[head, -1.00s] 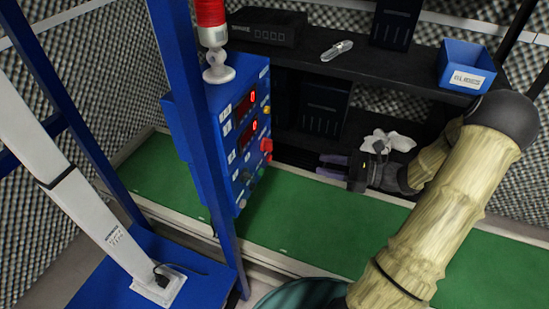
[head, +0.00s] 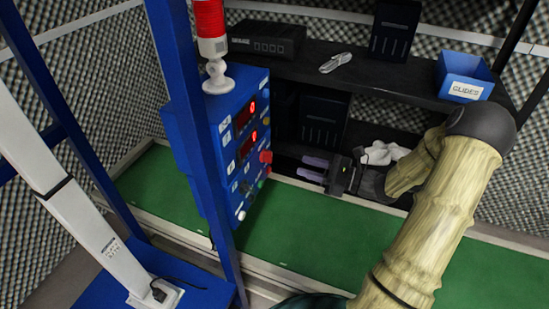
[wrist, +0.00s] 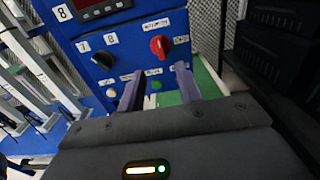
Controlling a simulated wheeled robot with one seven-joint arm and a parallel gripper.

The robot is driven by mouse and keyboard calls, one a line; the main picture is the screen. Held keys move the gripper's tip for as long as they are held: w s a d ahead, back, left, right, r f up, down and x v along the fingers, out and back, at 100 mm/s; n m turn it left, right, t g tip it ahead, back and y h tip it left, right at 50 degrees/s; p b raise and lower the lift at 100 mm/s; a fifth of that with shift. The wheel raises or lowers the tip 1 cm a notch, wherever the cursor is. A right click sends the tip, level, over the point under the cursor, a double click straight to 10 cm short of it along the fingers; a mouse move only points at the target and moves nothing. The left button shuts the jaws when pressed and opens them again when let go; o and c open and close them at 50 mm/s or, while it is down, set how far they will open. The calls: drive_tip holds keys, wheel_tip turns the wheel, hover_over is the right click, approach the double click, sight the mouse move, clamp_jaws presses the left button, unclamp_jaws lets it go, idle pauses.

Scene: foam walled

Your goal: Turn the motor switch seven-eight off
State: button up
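The blue control panel (head: 195,150) stands left of my gripper (head: 308,168) in the head view. In the wrist view, a black knob (wrist: 103,60) sits under the labels 7 and 8, left of my gripper (wrist: 158,86). It also shows small in the head view (head: 246,188). Its exact pointer position is too small to tell. A red knob (wrist: 160,45) is to its right, ahead between my fingers' lines. My two purple fingers are apart and empty, pointing at the panel and not visibly touching it.
A white button (wrist: 111,93) and a green button (wrist: 157,85) lie below the knobs. A blue post (head: 207,130) stands beside the panel, with a red beacon (head: 209,18) above. Dark shelves (head: 340,80) stand behind my gripper. Green belt (head: 310,230) lies below.

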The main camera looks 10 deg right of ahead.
sight(268, 157)
drive_tip(key=x, duration=1)
drive_tip(key=shift+w+a, duration=0.2)
drive_tip(key=shift+a, duration=0.05)
clamp_jaws()
